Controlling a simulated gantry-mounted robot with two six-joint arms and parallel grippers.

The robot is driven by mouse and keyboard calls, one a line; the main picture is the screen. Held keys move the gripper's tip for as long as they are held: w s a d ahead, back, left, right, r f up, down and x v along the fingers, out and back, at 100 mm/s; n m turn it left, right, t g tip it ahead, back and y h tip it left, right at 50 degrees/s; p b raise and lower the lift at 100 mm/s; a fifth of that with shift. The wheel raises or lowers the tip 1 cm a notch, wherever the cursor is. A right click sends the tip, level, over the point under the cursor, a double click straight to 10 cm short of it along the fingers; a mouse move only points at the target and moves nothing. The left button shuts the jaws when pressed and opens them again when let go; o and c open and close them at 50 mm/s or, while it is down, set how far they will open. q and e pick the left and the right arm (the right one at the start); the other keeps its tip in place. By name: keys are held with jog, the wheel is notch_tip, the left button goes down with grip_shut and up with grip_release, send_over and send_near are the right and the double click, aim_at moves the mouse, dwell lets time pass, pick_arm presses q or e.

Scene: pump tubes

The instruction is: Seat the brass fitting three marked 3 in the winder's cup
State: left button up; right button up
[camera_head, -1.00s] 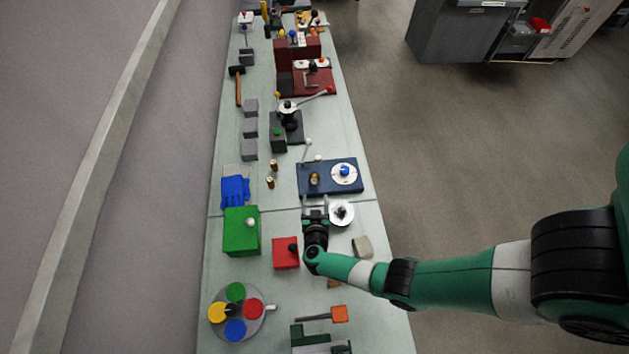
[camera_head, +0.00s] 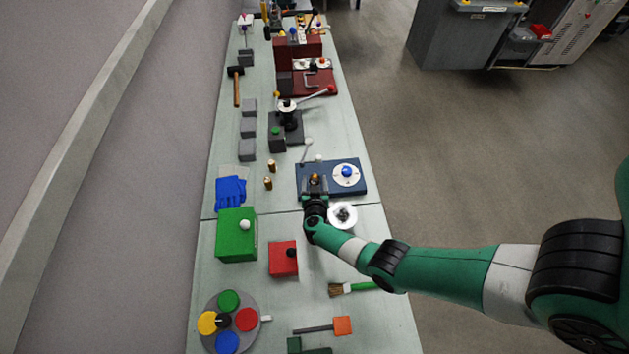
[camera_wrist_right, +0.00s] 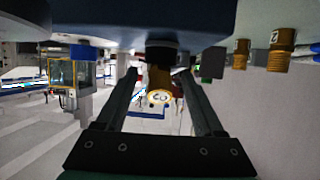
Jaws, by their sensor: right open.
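The brass fitting marked 3 (camera_wrist_right: 157,82) is between the fingers of my right gripper (camera_wrist_right: 161,76). The right wrist view is upside down. The fitting's base meets a dark round cup (camera_wrist_right: 161,51) on the blue winder board; I cannot tell how deep it sits. In the head view the fitting's top (camera_head: 315,178) shows at the left part of the winder board (camera_head: 333,191). My right gripper (camera_head: 314,188) is there, open, with a finger on each side of the fitting. My left gripper is not in view.
Two other brass fittings (camera_head: 270,174) stand left of the board; one is marked 2 (camera_wrist_right: 282,43). A white dial with a blue knob (camera_head: 347,173) is on the board's right. A white dish (camera_head: 343,215), red block (camera_head: 283,258) and green box (camera_head: 236,236) are nearer.

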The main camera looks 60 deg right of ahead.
grip_shut()
jog(key=shift+r, duration=0.1)
dwell(0.3)
notch_tip(320, 180, up, 17)
jog(key=p, duration=1.4)
notch_tip(320, 180, up, 11)
jog(key=p, duration=0.6)
send_over(315, 178)
jog(key=shift+w, duration=0.1)
jog(key=shift+y, duration=0.3)
